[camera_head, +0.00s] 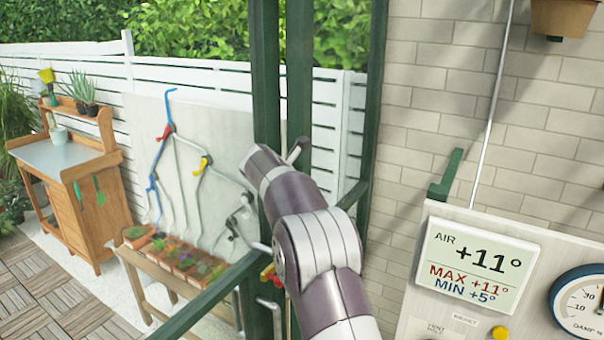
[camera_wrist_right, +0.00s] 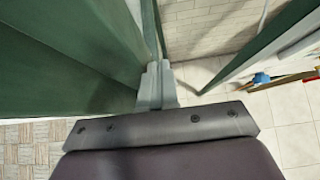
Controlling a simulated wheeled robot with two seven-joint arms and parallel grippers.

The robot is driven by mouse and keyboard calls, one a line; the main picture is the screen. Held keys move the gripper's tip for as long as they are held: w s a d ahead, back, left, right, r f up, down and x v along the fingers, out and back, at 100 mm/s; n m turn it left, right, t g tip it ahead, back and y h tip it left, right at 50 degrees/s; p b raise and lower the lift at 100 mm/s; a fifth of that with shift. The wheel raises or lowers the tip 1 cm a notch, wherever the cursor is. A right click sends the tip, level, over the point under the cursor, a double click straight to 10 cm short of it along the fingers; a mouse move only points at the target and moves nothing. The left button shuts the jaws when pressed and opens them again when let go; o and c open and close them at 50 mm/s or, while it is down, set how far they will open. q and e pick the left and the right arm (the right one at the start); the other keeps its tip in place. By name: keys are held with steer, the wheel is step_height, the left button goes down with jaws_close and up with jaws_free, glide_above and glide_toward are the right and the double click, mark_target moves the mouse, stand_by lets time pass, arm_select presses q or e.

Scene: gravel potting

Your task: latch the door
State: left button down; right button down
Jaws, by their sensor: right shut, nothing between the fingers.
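The green-framed door and its frame show in the head view as two upright green posts, one at the left (camera_head: 265,60) and one beside it (camera_head: 299,60), with a narrow gap between them. I cannot tell which post is the door's edge. A small grey handle-like piece (camera_head: 298,150) shows at the posts, just above my right arm. My right arm crosses in front of the posts and hides their lower part; its gripper is not visible there. In the right wrist view my right gripper (camera_wrist_right: 157,87) is shut and empty, its grey fingers close beside a wide green upright (camera_wrist_right: 60,75). I cannot tell whether they touch.
A thermometer panel (camera_head: 476,262) and brick wall (camera_head: 460,110) are on the right. Beyond the posts are a wooden potting bench (camera_head: 90,205), a low plant bench (camera_head: 160,275) and a board with coloured pipes (camera_head: 200,130). Pale floor tiles (camera_wrist_right: 290,120) show below.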

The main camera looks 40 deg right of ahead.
steer(key=r, duration=0.2)
steer(key=d+r, duration=0.1)
steer(key=r, duration=0.2)
steer(key=shift+s, duration=0.1)
arm_select(q)
steer(key=shift+d+f, duration=0.15)
arm_select(e)
steer(key=shift+a+r, duration=0.25)
steer(key=shift+a, duration=0.05)
arm_select(q)
steer(key=shift+d, duration=0.1)
arm_select(e)
steer(key=shift+d, duration=0.15)
